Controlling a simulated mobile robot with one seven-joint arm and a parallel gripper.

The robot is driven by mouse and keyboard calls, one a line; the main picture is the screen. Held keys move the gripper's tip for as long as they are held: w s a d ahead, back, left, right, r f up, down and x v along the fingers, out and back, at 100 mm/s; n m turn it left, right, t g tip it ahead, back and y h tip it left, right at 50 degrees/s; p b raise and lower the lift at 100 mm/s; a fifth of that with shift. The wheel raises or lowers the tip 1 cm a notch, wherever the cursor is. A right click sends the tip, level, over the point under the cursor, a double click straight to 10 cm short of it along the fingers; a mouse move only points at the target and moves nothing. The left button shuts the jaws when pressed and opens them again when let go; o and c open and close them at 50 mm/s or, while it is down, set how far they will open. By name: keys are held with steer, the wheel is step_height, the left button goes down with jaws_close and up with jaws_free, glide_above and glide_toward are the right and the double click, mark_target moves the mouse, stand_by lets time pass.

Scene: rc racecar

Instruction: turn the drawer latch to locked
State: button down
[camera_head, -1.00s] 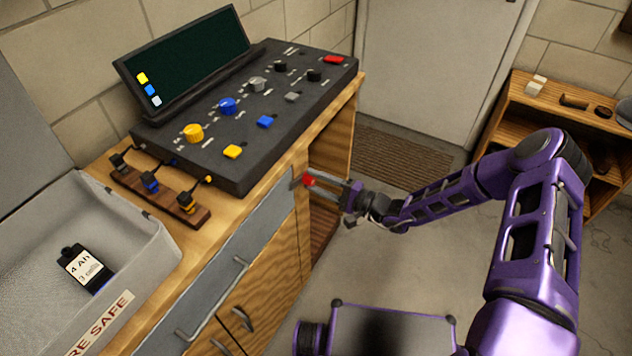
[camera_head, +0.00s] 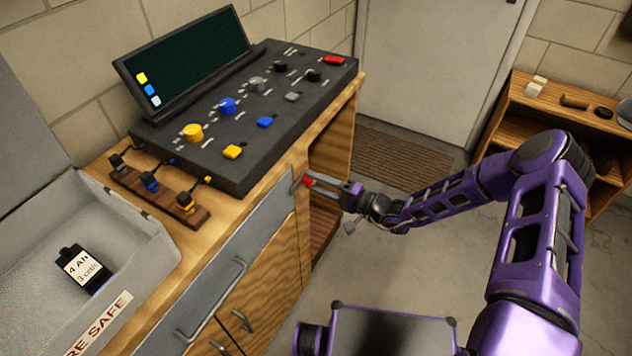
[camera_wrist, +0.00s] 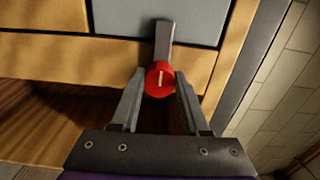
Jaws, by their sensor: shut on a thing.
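The drawer latch has a round red knob (camera_wrist: 160,80) with a pale line on its face. A grey bar (camera_wrist: 165,38) runs from the knob up over the edge of the grey drawer front in the wrist view. My gripper (camera_wrist: 158,82) is shut on the red knob, one finger on each side. In the head view my gripper (camera_head: 318,184) is at the cabinet front, by the upper right end of the grey drawer front (camera_head: 240,250). The knob shows there as a small red patch, partly hidden by the fingers.
A dark control panel (camera_head: 290,103) with knobs and buttons and a screen stand on the wooden bench. A grey bin (camera_head: 130,250) holding a battery (camera_head: 82,270) is at left. An open wooden shelf (camera_head: 520,100) stands at right. The floor between is clear.

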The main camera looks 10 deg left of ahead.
steer(key=shift+c, duration=2)
jaws_free()
steer(key=v, duration=1.7)
steer(key=shift+d, duration=0.2)
steer(key=shift+s, duration=0.1)
